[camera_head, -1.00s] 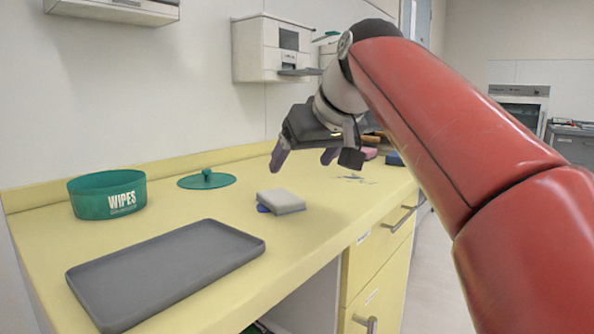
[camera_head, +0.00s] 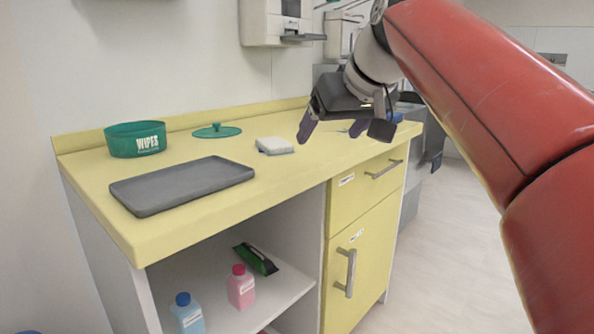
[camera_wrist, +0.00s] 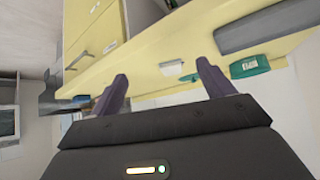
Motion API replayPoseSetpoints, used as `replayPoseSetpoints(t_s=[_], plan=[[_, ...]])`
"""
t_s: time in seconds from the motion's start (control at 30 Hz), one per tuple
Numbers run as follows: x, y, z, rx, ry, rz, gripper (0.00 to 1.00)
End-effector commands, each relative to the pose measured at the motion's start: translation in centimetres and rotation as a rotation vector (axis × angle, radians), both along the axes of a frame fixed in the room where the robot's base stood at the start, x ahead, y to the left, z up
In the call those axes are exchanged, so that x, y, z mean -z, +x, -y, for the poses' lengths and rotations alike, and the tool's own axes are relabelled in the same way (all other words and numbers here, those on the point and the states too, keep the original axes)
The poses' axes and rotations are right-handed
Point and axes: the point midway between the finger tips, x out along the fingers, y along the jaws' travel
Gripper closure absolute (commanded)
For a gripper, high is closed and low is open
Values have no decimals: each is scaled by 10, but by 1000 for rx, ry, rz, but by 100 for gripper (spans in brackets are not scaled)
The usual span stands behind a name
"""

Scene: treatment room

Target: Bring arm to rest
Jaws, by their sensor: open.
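My gripper (camera_head: 333,130) hangs from my red arm at the right of the head view, in front of the yellow counter's right part. Its two purple fingers are spread with nothing between them. In the wrist view my gripper (camera_wrist: 160,88) also shows open and empty, with the yellow counter (camera_wrist: 190,45) beyond the fingertips. No task object is held.
On the counter (camera_head: 105,215) are a grey tray (camera_head: 180,186), a green WIPES tub (camera_head: 135,140), a green lid (camera_head: 216,132) and a white-and-blue block (camera_head: 275,146). Bottles, pink (camera_head: 241,287) and blue (camera_head: 187,314), stand on the shelf below. Floor (camera_head: 440,240) is clear at right.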

Motion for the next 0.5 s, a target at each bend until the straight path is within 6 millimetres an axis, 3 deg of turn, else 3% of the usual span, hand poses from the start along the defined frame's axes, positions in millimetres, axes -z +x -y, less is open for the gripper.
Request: replayPoseSetpoints(t_s=[0.27,0.5], plan=[[28,-23,18,63,2,-39,19],[80,-61,41,152,-3,-97,19]])
